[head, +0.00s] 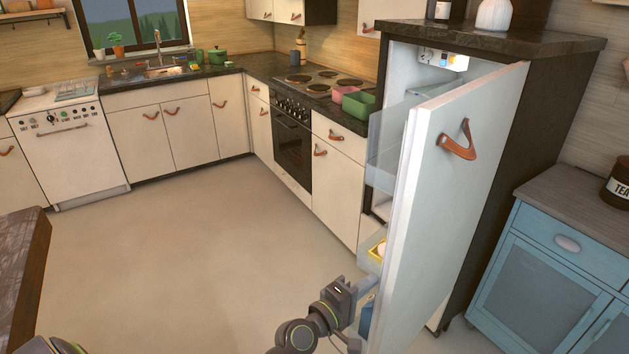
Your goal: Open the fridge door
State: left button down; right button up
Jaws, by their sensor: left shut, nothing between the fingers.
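The white fridge door (440,210) stands well open, swung out toward me, with its outer face turned to the right. A brown leather pull (459,146) hangs on that face. The dark-sided fridge (500,140) shows part of its lit interior (441,60) and clear door bins left of the door. My left gripper (366,296) is low at the inner side of the door, near its free edge and lower bin. It is shut and empty, away from the pull. I cannot tell whether it touches the door. My right gripper is not in view.
A blue cabinet (550,262) stands right of the fridge. White counters and an oven (291,143) line the back, left of the fridge. A dark table corner (22,268) is at lower left. The middle floor (190,245) is clear.

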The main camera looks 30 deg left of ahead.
pick_arm(q)
jog(key=shift+d, duration=0.2)
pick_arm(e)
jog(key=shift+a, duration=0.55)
pick_arm(q)
jog(key=shift+s+f, duration=0.1)
